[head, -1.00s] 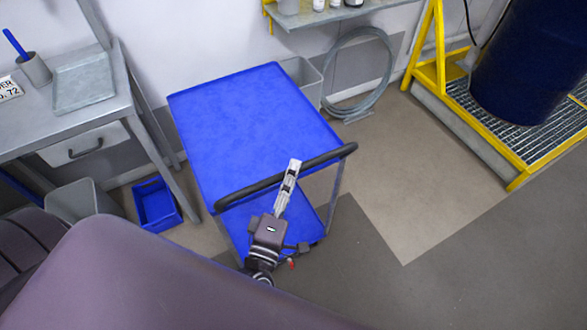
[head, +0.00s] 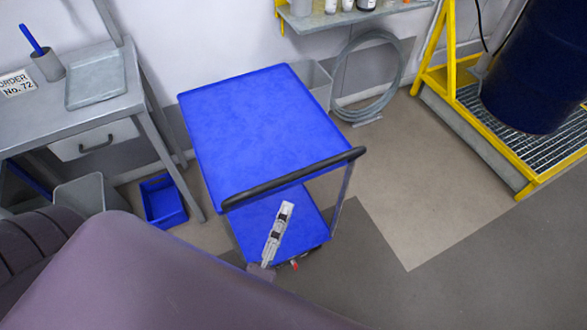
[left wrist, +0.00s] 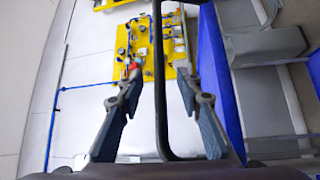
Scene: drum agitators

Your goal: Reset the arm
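My left gripper (head: 286,206) shows in the head view in front of the blue cart (head: 262,115), below its black handle in the picture. In the left wrist view the left gripper (left wrist: 158,72) has its two fingers spread apart, with nothing clamped between them. A black bar (left wrist: 160,95) runs through the picture between the fingers; I cannot tell its distance from them. My right gripper is in neither view.
A grey workbench (head: 110,105) with a tray (head: 95,80) stands left of the cart, a blue bin (head: 163,202) below. A blue drum (head: 537,70) stands on a yellow-framed grate (head: 540,150) at right. Floor right of the cart is clear.

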